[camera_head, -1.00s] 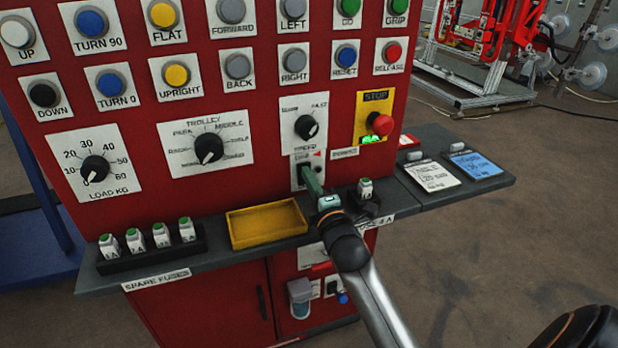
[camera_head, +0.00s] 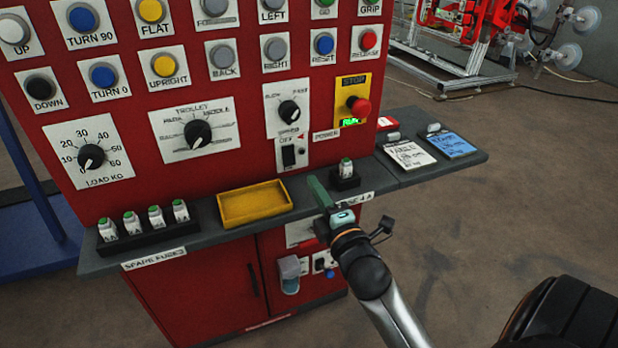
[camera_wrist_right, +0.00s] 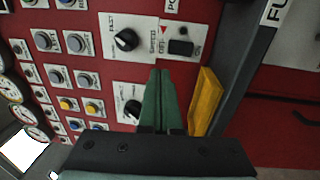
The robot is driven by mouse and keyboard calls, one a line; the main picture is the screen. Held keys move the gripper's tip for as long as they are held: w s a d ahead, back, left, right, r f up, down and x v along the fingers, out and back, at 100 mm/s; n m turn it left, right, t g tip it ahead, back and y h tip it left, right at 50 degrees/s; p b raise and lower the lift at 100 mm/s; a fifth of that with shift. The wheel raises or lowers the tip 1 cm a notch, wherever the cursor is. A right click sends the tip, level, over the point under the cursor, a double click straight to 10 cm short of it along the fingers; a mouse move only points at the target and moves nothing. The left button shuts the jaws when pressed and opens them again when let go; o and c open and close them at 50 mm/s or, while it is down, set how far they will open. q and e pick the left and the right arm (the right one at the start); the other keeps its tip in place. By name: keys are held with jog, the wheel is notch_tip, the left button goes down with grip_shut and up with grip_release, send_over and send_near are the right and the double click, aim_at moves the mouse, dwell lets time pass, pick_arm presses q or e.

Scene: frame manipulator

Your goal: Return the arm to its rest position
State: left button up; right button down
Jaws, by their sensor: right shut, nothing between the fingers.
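My right gripper (camera_head: 320,193) is in front of the control cabinet's shelf, near its front edge, with its green fingers pointing up toward the panel. In the right wrist view its fingers (camera_wrist_right: 159,100) lie together, shut and empty. The black power switch (camera_head: 289,155) on the red panel is uncovered, beyond the fingertips and apart from them. It also shows in the right wrist view (camera_wrist_right: 181,47). My right arm reaches in from the lower right. My left gripper is in neither view.
A yellow tray (camera_head: 254,205) and a black rack of spare fuses (camera_head: 147,227) sit on the grey shelf (camera_head: 440,176). A single fuse (camera_head: 346,168) stands in a holder just right of my fingers. Two cards lie farther right. Open floor lies right of the cabinet.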

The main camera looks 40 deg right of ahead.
jog(key=shift+s, duration=0.25)
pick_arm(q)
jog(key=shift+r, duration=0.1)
pick_arm(e)
jog(key=shift+a, duration=0.1)
jog(key=s+a+f+m+g+y, duration=0.2)
jog(key=s+a+f+m+g, duration=0.25)
jog(key=f, duration=0.45)
jog(key=s+a+f+m+g+y, duration=0.1)
jog(key=s+a+f+m+y, duration=0.2)
jog(key=s+a+f, duration=0.4)
jog(key=s+a+f+m+g+y, duration=0.2)
jog(key=s+a+f+m+g, duration=0.15)
jog(key=a+f, duration=0.45)
pick_arm(q)
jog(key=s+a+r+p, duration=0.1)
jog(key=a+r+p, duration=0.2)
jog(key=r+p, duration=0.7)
jog(key=p, duration=0.3)
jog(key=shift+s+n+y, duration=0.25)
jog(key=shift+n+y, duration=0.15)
pick_arm(e)
jog(key=s+d+r+m, duration=0.2)
jog(key=s+d+r, duration=0.1)
jog(key=r, duration=0.3)
jog(key=shift+s+d+r, duration=0.2)
jog(key=shift+d+r, duration=0.2)
jog(key=shift+d, duration=0.05)
